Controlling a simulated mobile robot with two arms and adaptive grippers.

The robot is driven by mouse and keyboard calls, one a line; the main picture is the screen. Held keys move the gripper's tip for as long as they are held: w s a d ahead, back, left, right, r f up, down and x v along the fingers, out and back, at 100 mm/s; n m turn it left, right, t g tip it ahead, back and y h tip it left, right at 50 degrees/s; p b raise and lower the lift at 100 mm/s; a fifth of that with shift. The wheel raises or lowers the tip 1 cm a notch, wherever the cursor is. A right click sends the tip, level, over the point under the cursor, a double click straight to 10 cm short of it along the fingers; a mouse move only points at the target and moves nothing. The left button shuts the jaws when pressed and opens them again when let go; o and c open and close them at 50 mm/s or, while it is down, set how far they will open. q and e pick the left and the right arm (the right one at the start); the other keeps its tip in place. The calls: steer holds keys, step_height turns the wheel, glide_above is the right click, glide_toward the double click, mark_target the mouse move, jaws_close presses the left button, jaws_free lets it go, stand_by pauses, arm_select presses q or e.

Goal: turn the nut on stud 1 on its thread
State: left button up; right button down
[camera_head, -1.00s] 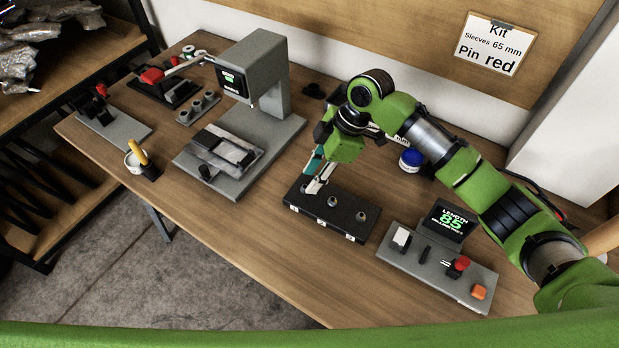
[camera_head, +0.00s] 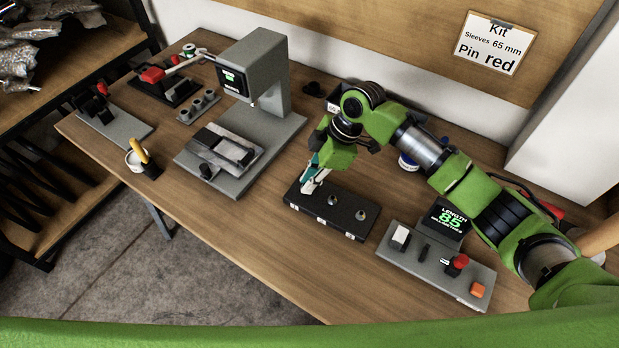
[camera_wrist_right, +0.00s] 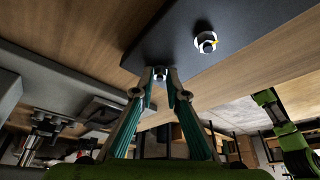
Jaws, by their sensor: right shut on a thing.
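The black stud block (camera_head: 345,206) lies on the wooden table, with studs in a row along its top. My right gripper (camera_head: 309,186) points down at the block's left end, at the leftmost stud. In the right wrist view its two fingertips (camera_wrist_right: 161,77) are closed on a small metal nut (camera_wrist_right: 161,74) at the block's edge. The fingers hide most of that nut and its stud. A neighbouring stud with a nut (camera_wrist_right: 205,42) stands clear of the fingers; the studs also show in the head view (camera_head: 332,200). I cannot read stud numbers. My left gripper is out of view.
A grey panel with a display reading 85 (camera_head: 449,218) stands right of the block. A grey press (camera_head: 255,75) stands to the left. A blue-and-white jar (camera_head: 408,162) is behind my right arm. The table in front of the block is bare.

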steer(key=shift+s+r+m+p, duration=0.1)
steer(key=shift+r+m+p, duration=0.15)
steer(key=shift+p, duration=0.4)
steer(key=m+t+p, duration=0.1)
steer(key=m+p, duration=0.1)
steer(key=p, duration=0.1)
steer(key=m+t+p, duration=0.1)
steer(key=m+p, duration=0.2)
steer(key=p, duration=0.1)
steer(key=shift+s+a, duration=0.1)
steer(key=shift+s, duration=0.1)
steer(key=shift+f+m+t+h+p, duration=0.15)
steer(key=shift+m+t+h+p, duration=0.25)
steer(key=shift+m+p, duration=0.8)
steer(key=c, duration=2)
jaws_free()
steer(key=v, duration=1.2)
steer(key=shift+s+f, duration=0.1)
